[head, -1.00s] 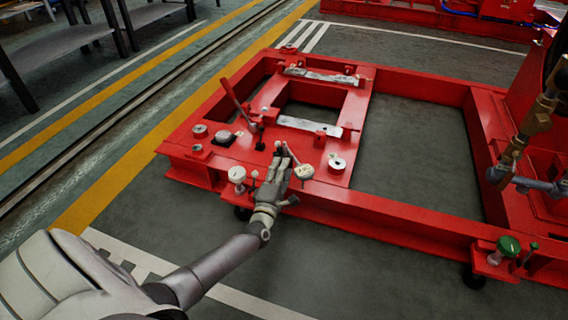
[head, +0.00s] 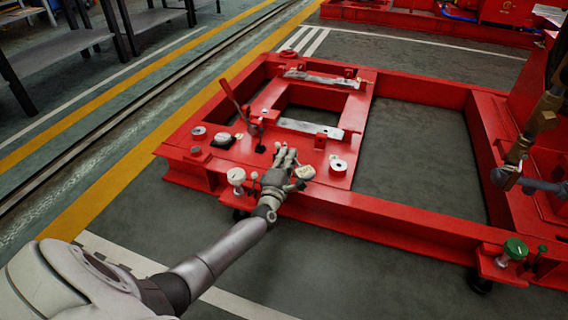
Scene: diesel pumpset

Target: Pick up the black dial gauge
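My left gripper (head: 285,152) reaches over the front edge of the red frame (head: 410,215), its fingers pointing away from me. Whether the fingers are open or shut is too small to tell. A pale-faced gauge (head: 304,174) is right beside the gripper, partly hidden by it. Another pale-faced gauge (head: 236,177) stands to its left at the frame's edge. Farther back left is a small dial with a dark base (head: 222,140). Round dials lie at the left (head: 199,132) and right (head: 338,166). I cannot tell for sure which is the black dial gauge. My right gripper is not in view.
A red lever (head: 233,102) stands up behind the gripper. Metal bars (head: 310,128) lie across the frame. A green knob (head: 514,248) sits at the front right corner, and pipework (head: 535,125) rises at the right. The floor in front of the frame is clear.

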